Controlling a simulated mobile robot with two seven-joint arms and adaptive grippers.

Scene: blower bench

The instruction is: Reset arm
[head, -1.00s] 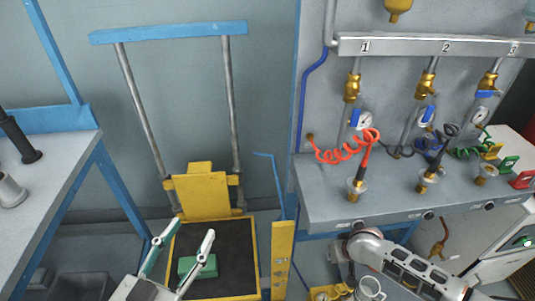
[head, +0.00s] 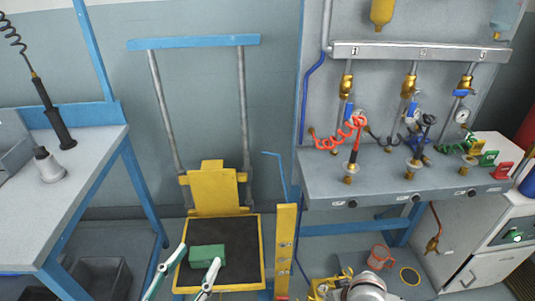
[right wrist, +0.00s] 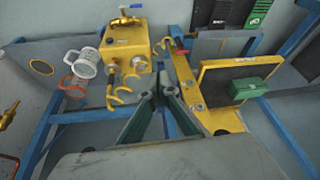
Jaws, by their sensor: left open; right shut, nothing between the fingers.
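My left gripper (head: 199,256) shows at the bottom of the head view. Its two pale and green fingers are spread apart with nothing held, and in the picture a green box (head: 207,254) lies behind their tips. That box rests on the dark platform (head: 232,278) of a yellow cart. My right arm shows only as a rounded grey link (head: 365,289) at the bottom edge of the head view. In the right wrist view my right gripper (right wrist: 160,87) has its dark fingers together at the tips, empty. The green box also shows in that view (right wrist: 248,90), right of the fingers.
A yellow post (head: 285,250) stands beside the cart. In the right wrist view, a yellow box with hooks (right wrist: 124,55), a white mug (right wrist: 85,63) and an orange mug (right wrist: 72,86) are close by. Grey benches stand left (head: 95,145) and right (head: 400,172) in the head view.

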